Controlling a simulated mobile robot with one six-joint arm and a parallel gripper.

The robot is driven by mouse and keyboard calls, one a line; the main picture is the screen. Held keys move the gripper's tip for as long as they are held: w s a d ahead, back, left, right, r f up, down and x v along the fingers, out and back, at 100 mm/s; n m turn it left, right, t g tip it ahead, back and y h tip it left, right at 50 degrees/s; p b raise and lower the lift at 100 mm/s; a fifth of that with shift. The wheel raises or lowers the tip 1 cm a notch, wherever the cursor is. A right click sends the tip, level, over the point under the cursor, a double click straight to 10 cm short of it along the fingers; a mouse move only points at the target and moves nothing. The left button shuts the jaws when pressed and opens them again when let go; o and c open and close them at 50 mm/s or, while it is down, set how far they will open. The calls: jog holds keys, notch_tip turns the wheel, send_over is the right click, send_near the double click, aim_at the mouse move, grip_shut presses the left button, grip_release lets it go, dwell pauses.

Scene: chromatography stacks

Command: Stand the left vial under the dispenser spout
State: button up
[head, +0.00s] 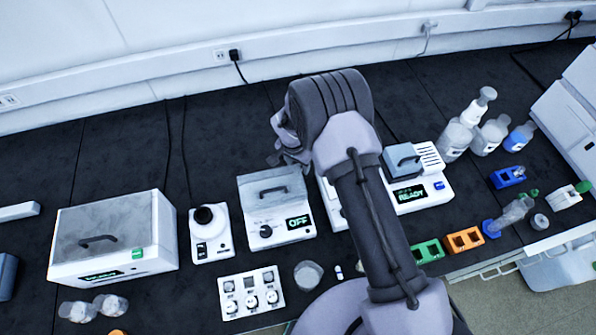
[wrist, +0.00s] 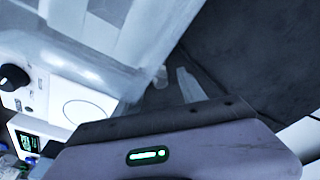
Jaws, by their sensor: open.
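My gripper (head: 276,157) is partly hidden behind my wrist in the head view, over the back of the bench behind the OFF unit. In the wrist view two pale finger-like parts stand apart with nothing seen between them. I cannot make out the dispenser spout; my arm hides part of the bench.
A glass beaker (head: 308,274) stands left of the vial. The OFF unit (head: 277,208), a knob panel (head: 251,293) and the READY unit (head: 421,193) surround my arm. Green (head: 428,251) and orange (head: 464,239) racks sit right. Bottles (head: 455,140) stand at back right. The back left bench is clear.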

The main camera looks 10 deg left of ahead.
jog(key=shift+w+f, duration=0.15)
jog(key=shift+f, duration=0.65)
jog(key=shift+r, duration=0.1)
jog(key=shift+c, duration=0.5)
grip_shut()
